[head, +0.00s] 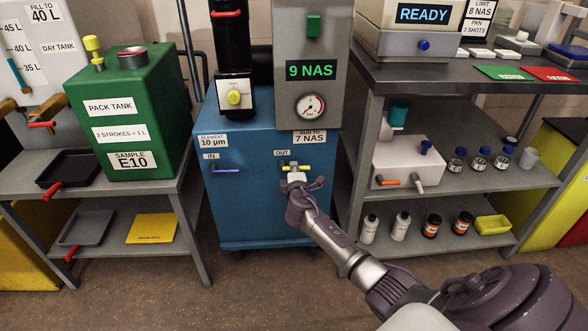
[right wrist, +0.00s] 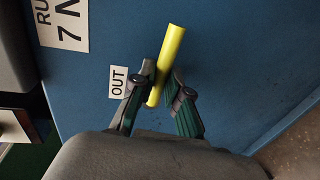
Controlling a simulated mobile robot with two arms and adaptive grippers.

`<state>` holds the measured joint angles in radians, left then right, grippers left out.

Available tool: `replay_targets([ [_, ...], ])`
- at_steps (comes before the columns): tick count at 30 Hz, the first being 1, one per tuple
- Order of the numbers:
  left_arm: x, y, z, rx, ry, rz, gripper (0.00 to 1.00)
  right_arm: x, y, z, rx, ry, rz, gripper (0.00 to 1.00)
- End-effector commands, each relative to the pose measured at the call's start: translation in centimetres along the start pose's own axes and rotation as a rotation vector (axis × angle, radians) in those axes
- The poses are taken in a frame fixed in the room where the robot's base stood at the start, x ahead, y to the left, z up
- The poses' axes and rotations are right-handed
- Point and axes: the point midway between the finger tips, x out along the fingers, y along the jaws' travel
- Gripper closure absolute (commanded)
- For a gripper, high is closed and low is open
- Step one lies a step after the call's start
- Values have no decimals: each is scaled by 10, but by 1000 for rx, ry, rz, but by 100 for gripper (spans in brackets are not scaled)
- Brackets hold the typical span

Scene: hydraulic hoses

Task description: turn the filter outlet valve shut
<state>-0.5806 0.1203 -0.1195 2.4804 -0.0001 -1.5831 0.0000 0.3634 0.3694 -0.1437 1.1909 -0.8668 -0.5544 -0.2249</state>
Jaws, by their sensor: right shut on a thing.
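The filter outlet valve has a yellow bar handle (head: 304,168) under the OUT label (head: 283,153) on the blue filter cart (head: 245,210). The handle lies about level in the head view. My right gripper (head: 294,172) reaches it from the front and covers its middle. In the right wrist view the yellow handle (right wrist: 172,50) passes between the two fingertips of my right gripper (right wrist: 162,80), which is shut on it. That view is turned sideways. The valve's stem is hidden. My left gripper is not in view.
A blue inlet handle (head: 226,171) sits to the left under the IN label. A display (head: 311,70) reads 9 NAS above a round gauge (head: 310,106). A green pack tank (head: 125,110) stands left; a shelf with bottles (head: 455,165) stands right.

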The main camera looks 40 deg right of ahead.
Motion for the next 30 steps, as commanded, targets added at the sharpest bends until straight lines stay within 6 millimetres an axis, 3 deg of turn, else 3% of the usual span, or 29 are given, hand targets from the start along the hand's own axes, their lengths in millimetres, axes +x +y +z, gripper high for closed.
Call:
replay_targets([
  [17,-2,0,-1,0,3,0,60,-1,-1,-1,-36,-6,-2,100],
  [18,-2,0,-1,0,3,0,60,-1,-1,-1,-36,-6,-2,82],
  [22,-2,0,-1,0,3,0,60,-1,0,-1,-35,-6,-2,61],
  [30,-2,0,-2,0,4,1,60,0,0,0,-33,-6,0,60],
])
